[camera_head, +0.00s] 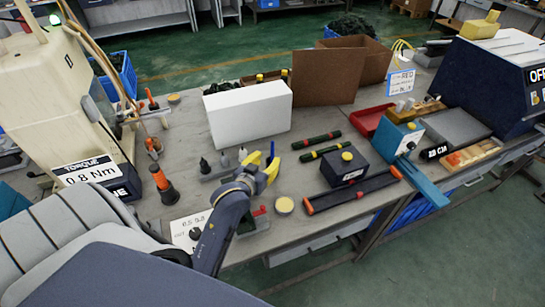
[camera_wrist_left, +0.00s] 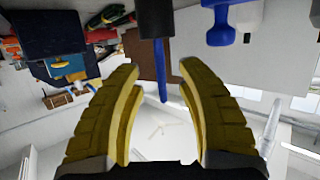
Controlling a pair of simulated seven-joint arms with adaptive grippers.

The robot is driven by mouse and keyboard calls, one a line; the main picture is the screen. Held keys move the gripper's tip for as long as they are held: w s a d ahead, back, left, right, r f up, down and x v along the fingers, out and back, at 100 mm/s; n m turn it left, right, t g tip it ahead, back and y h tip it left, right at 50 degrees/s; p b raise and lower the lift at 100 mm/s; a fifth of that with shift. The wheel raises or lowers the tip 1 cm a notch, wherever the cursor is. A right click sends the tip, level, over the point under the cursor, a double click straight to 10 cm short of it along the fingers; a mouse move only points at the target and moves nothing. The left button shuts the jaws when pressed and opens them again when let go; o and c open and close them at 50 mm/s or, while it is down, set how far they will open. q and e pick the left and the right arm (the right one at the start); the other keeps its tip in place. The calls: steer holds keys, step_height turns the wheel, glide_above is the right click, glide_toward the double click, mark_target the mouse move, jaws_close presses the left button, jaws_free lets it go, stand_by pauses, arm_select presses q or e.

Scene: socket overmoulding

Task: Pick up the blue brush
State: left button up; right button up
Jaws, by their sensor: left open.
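In the head view a small blue tip (camera_head: 272,147) shows beside the fingers; the rest is hidden. My right gripper is not in view.
A white box (camera_head: 248,112) stands behind, a round tan-topped pot (camera_head: 284,205) in front. Right are red-and-green tools (camera_head: 317,140), a dark box (camera_head: 344,167) and a long black tool (camera_head: 352,190). A torque machine (camera_head: 90,175) stands left.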

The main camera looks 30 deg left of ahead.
mark_target(272, 156)
arm_select(q)
steer(key=shift+x, duration=2.75)
steer(key=shift+f, duration=0.1)
steer(key=shift+s, duration=0.1)
jaws_close()
